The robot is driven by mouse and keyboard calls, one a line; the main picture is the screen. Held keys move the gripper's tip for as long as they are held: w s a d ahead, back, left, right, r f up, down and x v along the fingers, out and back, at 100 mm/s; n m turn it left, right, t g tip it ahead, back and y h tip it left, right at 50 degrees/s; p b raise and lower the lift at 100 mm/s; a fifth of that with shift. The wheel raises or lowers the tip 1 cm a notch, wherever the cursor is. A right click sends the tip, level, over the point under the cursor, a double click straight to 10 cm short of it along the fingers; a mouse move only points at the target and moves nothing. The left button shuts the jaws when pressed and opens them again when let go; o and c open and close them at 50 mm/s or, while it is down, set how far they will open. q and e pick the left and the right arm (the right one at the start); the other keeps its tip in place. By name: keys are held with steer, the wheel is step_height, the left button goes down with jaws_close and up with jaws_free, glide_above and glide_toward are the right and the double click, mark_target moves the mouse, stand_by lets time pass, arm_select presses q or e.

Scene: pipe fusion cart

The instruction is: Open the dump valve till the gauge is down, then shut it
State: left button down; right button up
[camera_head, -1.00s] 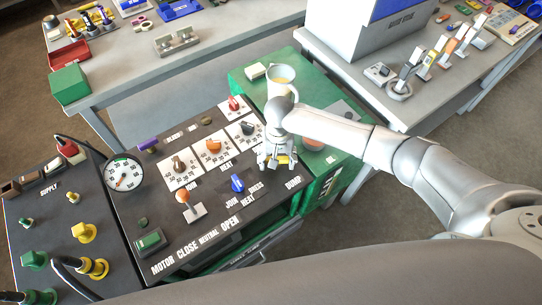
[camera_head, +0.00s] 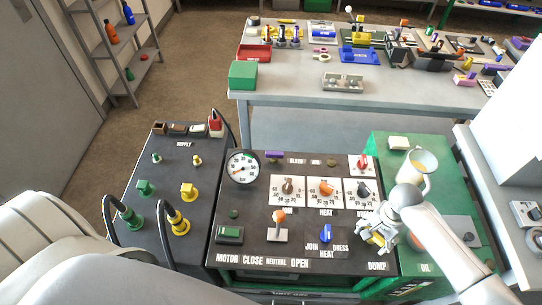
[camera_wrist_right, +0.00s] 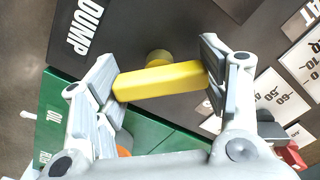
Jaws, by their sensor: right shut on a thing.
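The dump valve's yellow handle (camera_wrist_right: 158,82) is a bar on a round yellow stem, beside the DUMP label (camera_wrist_right: 84,25) in the right wrist view. My right gripper (camera_wrist_right: 164,84) is shut on it, one finger at each end of the bar. In the head view the gripper (camera_head: 376,235) covers most of the handle, above the DUMP label at the panel's right front corner. The round white gauge (camera_head: 243,167) stands at the panel's back left; its needle is too small to read surely. My left gripper is out of view.
The black panel (camera_head: 255,215) also carries an orange-topped lever (camera_head: 279,221), a blue knob (camera_head: 326,234) and several dials close by. A white jug (camera_head: 421,166) stands on the green cabinet (camera_head: 379,147) at the right. The supply panel (camera_head: 165,210) with hoses is at the left.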

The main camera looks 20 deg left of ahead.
steer(key=shift+s, duration=0.1)
stand_by(0.3)
steer(key=shift+a+n+p, duration=0.1)
steer(key=shift+n+p, duration=0.2)
steer(key=shift+n, duration=1.2)
